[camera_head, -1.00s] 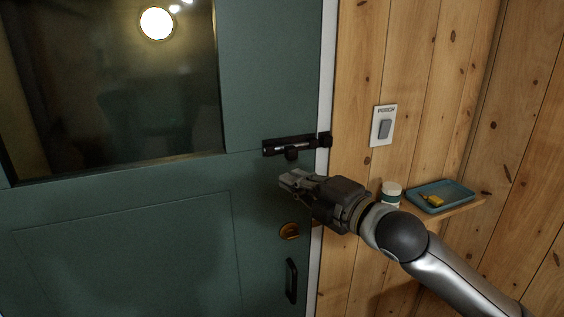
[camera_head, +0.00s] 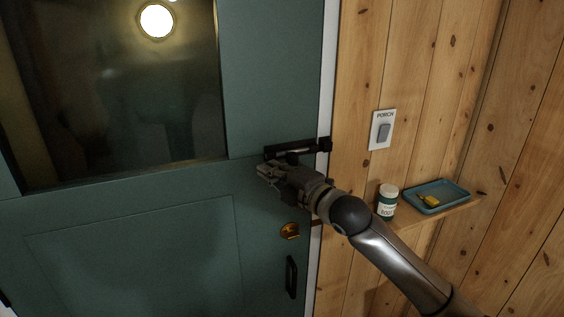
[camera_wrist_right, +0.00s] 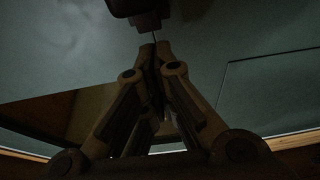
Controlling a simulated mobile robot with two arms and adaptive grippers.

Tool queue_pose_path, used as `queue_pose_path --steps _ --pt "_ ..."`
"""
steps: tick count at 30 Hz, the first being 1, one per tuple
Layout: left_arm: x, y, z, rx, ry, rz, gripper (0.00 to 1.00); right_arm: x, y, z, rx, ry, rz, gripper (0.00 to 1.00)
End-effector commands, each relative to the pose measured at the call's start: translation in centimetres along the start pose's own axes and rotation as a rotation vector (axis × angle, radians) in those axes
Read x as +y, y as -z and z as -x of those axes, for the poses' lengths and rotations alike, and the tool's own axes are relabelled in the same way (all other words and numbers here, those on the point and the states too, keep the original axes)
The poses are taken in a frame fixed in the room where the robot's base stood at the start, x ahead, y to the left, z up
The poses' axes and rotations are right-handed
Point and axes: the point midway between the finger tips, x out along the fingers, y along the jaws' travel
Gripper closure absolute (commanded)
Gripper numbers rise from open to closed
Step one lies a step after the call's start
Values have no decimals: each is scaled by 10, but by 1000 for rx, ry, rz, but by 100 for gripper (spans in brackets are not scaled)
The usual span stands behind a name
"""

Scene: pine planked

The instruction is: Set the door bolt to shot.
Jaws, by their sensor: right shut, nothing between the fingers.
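The black door bolt (camera_head: 297,149) is mounted on the green door (camera_head: 272,80) near its right edge. A bright rod shows in its housing, and a black keeper (camera_head: 324,145) sits on the frame to the right. My right gripper (camera_head: 262,170) is shut and empty, just below the bolt's left part, and hides the bolt's knob in the head view. In the right wrist view the shut fingertips (camera_wrist_right: 155,46) point at a dark part of the bolt (camera_wrist_right: 140,12); I cannot tell if they touch it. My left gripper is out of view.
A brass thumb-turn (camera_head: 289,231) and a black pull handle (camera_head: 291,277) are on the door below. On the right wall are a porch switch (camera_head: 382,130) and a shelf (camera_head: 408,222) with a jar (camera_head: 387,203) and a blue tray (camera_head: 456,203) holding a yellow item.

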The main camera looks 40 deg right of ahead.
Motion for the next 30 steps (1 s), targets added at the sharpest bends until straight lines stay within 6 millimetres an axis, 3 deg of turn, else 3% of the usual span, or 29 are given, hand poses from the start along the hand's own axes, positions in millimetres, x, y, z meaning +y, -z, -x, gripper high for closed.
queue_pose_path --steps 9,22,30 --pt "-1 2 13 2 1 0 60 0 -22 9 0 1 0 100" --pt "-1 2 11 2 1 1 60 -1 -26 10 0 1 1 100" --pt "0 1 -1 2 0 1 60 -5 -54 20 -3 5 5 100"
